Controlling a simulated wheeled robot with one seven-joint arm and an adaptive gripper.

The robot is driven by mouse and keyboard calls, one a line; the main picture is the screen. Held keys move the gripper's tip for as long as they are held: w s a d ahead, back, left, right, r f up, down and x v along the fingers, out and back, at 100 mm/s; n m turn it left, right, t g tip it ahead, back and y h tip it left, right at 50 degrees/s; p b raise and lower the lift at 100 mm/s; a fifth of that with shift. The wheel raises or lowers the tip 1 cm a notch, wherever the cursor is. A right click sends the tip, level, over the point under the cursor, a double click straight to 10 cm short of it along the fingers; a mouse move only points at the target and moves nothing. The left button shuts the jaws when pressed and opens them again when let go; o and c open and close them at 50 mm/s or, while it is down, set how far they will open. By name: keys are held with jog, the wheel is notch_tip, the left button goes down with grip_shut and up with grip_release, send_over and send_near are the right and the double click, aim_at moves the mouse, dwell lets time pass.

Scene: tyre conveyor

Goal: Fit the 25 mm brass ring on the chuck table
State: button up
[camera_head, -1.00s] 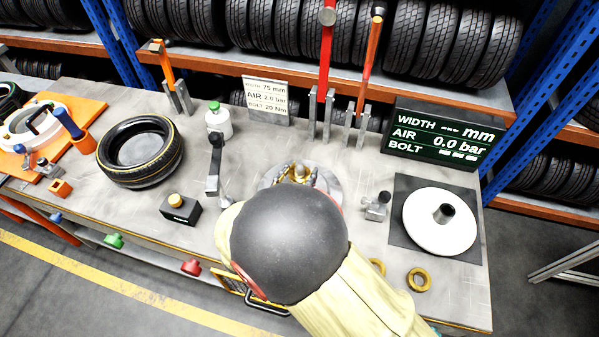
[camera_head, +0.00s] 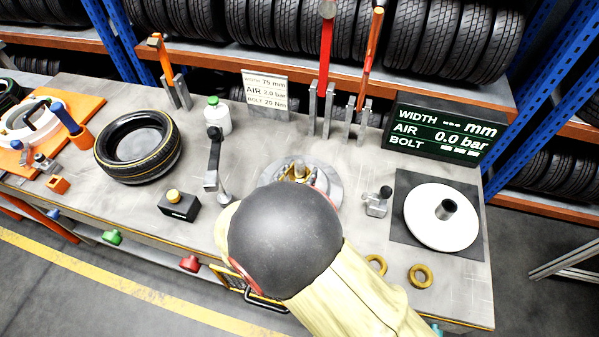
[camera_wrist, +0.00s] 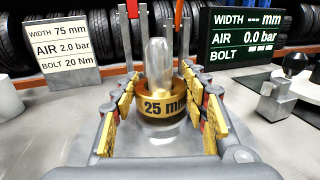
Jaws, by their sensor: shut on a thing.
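The 25 mm brass ring (camera_wrist: 165,106) is between my gripper's yellow-padded fingers in the wrist view, its "25 mm" label facing the camera. My gripper (camera_wrist: 165,92) is shut on it. A pale, round-topped post (camera_wrist: 158,62) rises through the ring, so the ring is around the post. The chuck table (camera_head: 333,187) is a round metal disc on the bench, partly hidden behind my arm in the head view. I cannot tell whether the ring's underside touches the table. The post's top also shows in the head view (camera_head: 300,169).
Two loose brass rings (camera_head: 421,275) (camera_head: 376,264) lie front right. A small metal fixture (camera_head: 378,201) and a white disc with a hub (camera_head: 440,218) stand right. A lever (camera_head: 213,158), black button box (camera_head: 179,205) and tyre (camera_head: 139,147) are left. The display (camera_head: 436,134) reads 0.0 bar.

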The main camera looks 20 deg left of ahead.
jog(key=shift+f+b, duration=0.5)
jog(key=shift+f, duration=0.35)
jog(key=o, duration=1.5)
jog(key=s, duration=0.4)
jog(key=s+a, duration=0.1)
jog(key=s, duration=0.7)
jog(key=shift+a, duration=0.4)
jog(key=shift+w, duration=0.1)
